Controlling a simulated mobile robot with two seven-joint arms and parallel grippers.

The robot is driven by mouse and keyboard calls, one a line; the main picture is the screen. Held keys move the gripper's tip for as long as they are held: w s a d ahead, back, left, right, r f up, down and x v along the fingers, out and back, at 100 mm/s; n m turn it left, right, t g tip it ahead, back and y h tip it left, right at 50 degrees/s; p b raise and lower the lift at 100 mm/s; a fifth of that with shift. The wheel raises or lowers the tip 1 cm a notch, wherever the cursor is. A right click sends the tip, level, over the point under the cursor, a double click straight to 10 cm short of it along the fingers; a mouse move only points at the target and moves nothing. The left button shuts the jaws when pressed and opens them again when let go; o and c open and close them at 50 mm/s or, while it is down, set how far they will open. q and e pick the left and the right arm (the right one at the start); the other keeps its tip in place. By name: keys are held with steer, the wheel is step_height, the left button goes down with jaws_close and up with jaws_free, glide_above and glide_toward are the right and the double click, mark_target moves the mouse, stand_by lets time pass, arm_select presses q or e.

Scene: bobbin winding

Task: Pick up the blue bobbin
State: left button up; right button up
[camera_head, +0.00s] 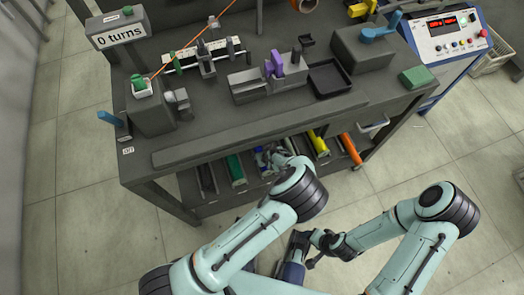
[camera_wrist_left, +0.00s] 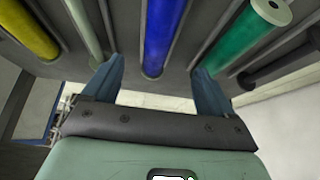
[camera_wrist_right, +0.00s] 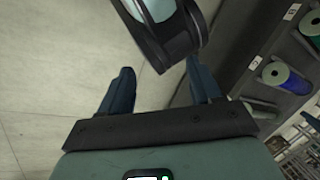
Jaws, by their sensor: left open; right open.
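The blue bobbin (camera_wrist_left: 162,35) lies in its slot on the lower shelf, between a pale bobbin and a green one. It also shows small in the head view (camera_head: 262,159), partly hidden by my arm, and at the right of the right wrist view (camera_wrist_right: 297,86). My left gripper (camera_wrist_left: 157,72) is open and empty, with one finger on each side of the blue bobbin's line; I cannot tell whether they touch it. My right gripper (camera_wrist_right: 158,72) is open and empty over the floor in front of the bench, away from the bobbins.
Green (camera_head: 235,168), yellow (camera_head: 318,143) and orange (camera_head: 350,148) bobbins share the lower shelf. The bench top (camera_head: 240,125) above carries a winder, a black tray (camera_head: 329,77) and a "0 turns" sign (camera_head: 120,37). The floor at front is clear.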

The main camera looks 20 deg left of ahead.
mark_target(261, 149)
arm_select(q)
steer(key=b+x, duration=0.1)
steer(key=x, duration=0.5)
steer(key=shift+s, duration=0.1)
steer(key=b+x, duration=0.1)
steer(key=x, duration=0.1)
steer(key=b+x, duration=0.1)
steer(key=x, duration=0.1)
steer(key=shift+w+a+f, duration=0.2)
steer(key=shift+w, duration=0.3)
steer(key=shift+w+a+f+b, duration=0.1)
steer(key=shift+w+f+b, duration=0.1)
steer(key=shift+f+b, duration=0.1)
steer(key=shift+r, duration=0.1)
arm_select(e)
steer(key=w+d+f+t+h, duration=0.1)
steer(key=w+d+f, duration=0.2)
steer(key=w, duration=0.3)
steer(key=shift+f+m+t, duration=0.3)
steer(key=shift+f+t, duration=0.1)
steer(key=shift+f, duration=0.25)
arm_select(q)
steer(key=c, duration=1.3)
